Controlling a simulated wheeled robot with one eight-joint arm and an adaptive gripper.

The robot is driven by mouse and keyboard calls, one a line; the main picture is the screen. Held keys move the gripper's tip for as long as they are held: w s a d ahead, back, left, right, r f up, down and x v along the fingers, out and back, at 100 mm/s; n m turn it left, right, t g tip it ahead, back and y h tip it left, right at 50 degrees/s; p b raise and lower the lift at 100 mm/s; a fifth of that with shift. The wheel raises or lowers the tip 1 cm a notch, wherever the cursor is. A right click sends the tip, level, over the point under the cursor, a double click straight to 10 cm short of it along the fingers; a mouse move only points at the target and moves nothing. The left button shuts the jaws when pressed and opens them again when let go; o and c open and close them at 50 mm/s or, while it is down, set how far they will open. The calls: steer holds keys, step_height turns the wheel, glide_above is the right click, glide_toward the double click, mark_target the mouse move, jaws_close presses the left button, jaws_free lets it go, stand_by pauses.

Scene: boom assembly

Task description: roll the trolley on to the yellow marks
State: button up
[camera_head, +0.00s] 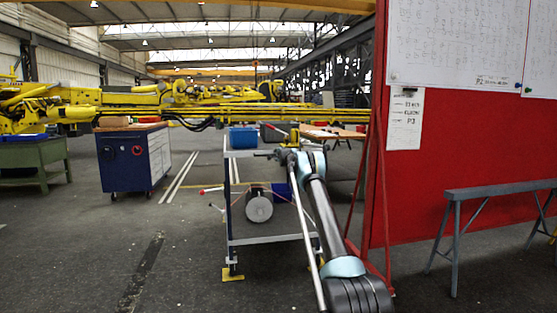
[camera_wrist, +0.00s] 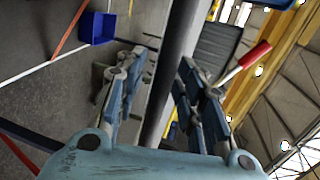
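The trolley (camera_head: 229,205) stands in the middle of the head view, with a blue-grey frame and a lower shelf (camera_head: 275,239). Its near left foot is at a yellow mark (camera_head: 232,274) on the floor. My gripper (camera_head: 272,155) is at the trolley's upper right part. In the wrist view my gripper's fingers (camera_wrist: 160,72) stand on either side of a dark grey bar (camera_wrist: 177,65). A gap shows between the left finger and the bar; contact on the right is unclear.
A blue box (camera_head: 243,138) is on the trolley, and a grey cylinder (camera_head: 259,208) shows at its lower part. The yellow boom (camera_head: 150,104) spans behind. A red panel (camera_head: 450,190) and a grey trestle (camera_head: 490,190) stand right. Floor at the front left is clear.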

steer(key=shift+a, duration=0.1)
steer(key=shift+s, duration=0.1)
steer(key=shift+s+r, duration=0.15)
steer(key=shift+s, duration=0.2)
steer(key=v, duration=1.1)
stand_by(0.3)
